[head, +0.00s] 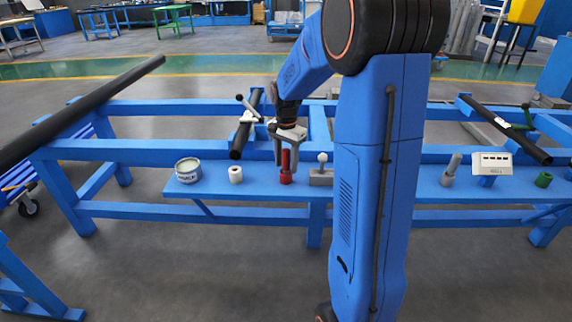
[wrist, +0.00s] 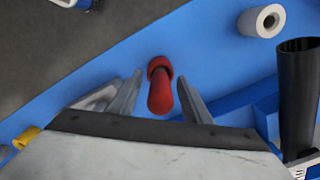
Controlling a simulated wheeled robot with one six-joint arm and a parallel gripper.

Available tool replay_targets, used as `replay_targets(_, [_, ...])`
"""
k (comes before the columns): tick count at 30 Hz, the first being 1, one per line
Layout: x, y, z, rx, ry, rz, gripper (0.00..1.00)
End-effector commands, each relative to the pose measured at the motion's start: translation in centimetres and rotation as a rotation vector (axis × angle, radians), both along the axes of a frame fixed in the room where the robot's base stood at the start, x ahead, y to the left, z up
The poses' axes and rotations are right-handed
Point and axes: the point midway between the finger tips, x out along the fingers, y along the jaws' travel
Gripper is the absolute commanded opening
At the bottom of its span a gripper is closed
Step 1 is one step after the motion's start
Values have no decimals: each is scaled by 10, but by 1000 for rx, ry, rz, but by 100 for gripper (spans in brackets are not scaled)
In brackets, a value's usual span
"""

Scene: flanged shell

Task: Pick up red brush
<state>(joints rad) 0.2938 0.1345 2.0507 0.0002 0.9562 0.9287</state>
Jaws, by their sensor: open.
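The red brush (head: 286,168) stands upright on the blue shelf (head: 258,185), with a wider base and a narrower red top. My gripper (head: 286,165) is above the shelf and points down, with its fingers on either side of the brush's upper part. In the wrist view the red brush (wrist: 160,88) shows between the two grey fingers of my gripper (wrist: 160,98). The fingers are open. I cannot tell whether either finger touches the brush.
A tin can (head: 188,171) and a white roll (head: 235,174) stand left of the brush. A grey block with a round knob (head: 321,172) is close on the right. Further right are a grey cylinder (head: 451,168), a white box (head: 492,163) and a green cup (head: 543,180). Dark pipes lie across the blue frame.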

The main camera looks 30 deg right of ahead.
Motion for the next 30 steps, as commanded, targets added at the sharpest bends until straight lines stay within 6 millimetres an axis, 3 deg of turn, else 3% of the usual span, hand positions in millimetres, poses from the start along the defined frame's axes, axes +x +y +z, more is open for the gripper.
replay_targets(4, [0,0,0,0,0,0,42])
replay_targets(9, [0,0,0,0,0,0,1])
replay_targets(20, [1,0,5,0,-2,0,0])
replay_targets(30, [1,0,60,-1,-4,0,0])
